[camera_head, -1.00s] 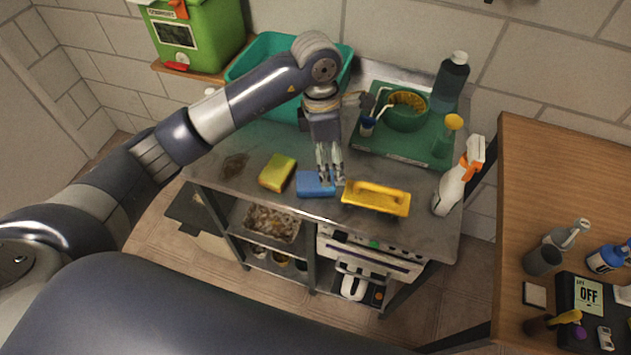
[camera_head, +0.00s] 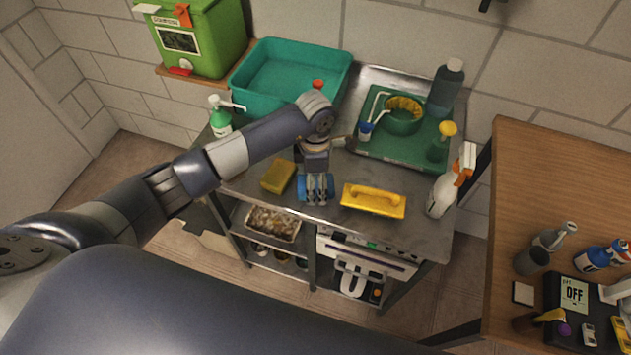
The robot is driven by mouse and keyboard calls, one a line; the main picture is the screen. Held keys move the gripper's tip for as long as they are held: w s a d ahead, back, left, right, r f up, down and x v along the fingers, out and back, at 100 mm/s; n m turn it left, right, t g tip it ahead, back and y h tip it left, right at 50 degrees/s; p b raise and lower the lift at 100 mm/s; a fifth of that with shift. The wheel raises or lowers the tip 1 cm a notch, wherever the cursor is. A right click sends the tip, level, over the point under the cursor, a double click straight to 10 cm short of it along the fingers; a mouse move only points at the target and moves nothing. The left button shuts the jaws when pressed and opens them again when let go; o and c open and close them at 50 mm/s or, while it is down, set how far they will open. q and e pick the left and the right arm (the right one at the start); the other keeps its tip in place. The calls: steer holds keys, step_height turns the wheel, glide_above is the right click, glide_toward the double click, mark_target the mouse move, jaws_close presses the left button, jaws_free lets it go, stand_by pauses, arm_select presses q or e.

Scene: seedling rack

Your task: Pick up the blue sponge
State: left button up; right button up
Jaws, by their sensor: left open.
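The blue sponge (camera_head: 303,189) lies near the front edge of the metal table, between a yellow sponge (camera_head: 278,177) and a yellow float with a handle (camera_head: 374,200). My left gripper (camera_head: 317,197) is right over the blue sponge, pointing down, with its fingers open. The fingers cover much of the sponge, and blue shows at both sides of them. I cannot tell whether the fingers touch it. My right gripper is not in view.
A teal tub (camera_head: 290,75) stands at the back left and a green tray (camera_head: 390,152) with a bowl at the back right. A white spray bottle (camera_head: 440,195) stands at the table's right end. A green pump bottle (camera_head: 220,122) stands at the left.

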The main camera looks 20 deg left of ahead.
arm_select(q)
steer(key=shift+f, duration=0.25)
steer(key=c, duration=0.8)
steer(key=shift+r, duration=0.15)
steer(key=shift+r+b, duration=0.55)
steer(key=shift+b, duration=0.05)
steer(key=shift+s+d+r+b, duration=0.1)
steer(key=shift+s+r+b, duration=0.05)
steer(key=shift+r+b, duration=0.3)
steer(key=shift+s+r+b, duration=0.15)
steer(key=shift+r+b, duration=0.05)
steer(key=shift+r, duration=0.35)
steer(key=shift+s+d+r+b, duration=0.3)
steer(key=shift+s+d+b, duration=0.55)
steer(key=shift+s, duration=1.5)
steer(key=shift+s+d+r+b, duration=0.3)
steer(key=shift+s+d+b, duration=0.55)
steer(key=shift+s, duration=1.55)
steer(key=shift+s+d+r+b, duration=0.45)
steer(key=shift+s+d, duration=0.7)
steer(key=shift+s, duration=1.2)
